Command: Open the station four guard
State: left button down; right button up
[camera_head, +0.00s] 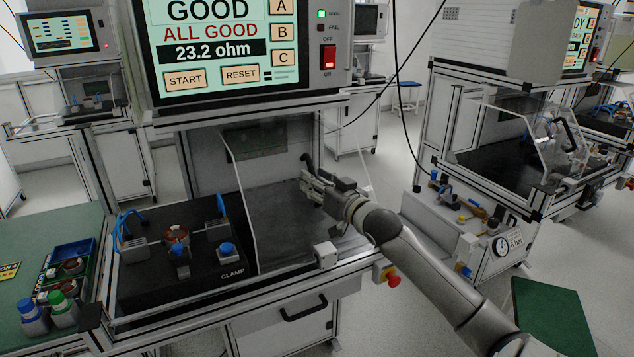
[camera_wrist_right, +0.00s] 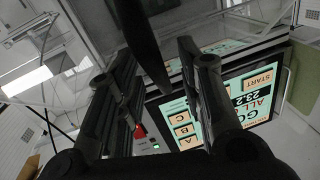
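The clear guard (camera_head: 241,205) is on the near station, right of the clamp fixture, with a black handle (camera_head: 306,162). My right gripper (camera_head: 318,184) is in front of the guard, at the handle. In the right wrist view, its two fingers (camera_wrist_right: 160,95) stand apart, and a dark bar (camera_wrist_right: 141,38), apparently the handle, lies between them. Gaps show beside the bar, so no firm grip is visible. How far the guard is raised is hard to tell. My left gripper is out of view.
The clamp fixture (camera_head: 180,245) holds a copper-wound part on the left. The tester screen (camera_head: 230,45) reads ALL GOOD above the bay. A red stop button (camera_head: 392,279) sits on the front right. Another guarded station (camera_head: 545,135) stands at right.

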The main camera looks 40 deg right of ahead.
jog(key=s+a, duration=0.1)
jog(key=s, duration=1.1)
jog(key=shift+a, duration=0.3)
dwell(0.3)
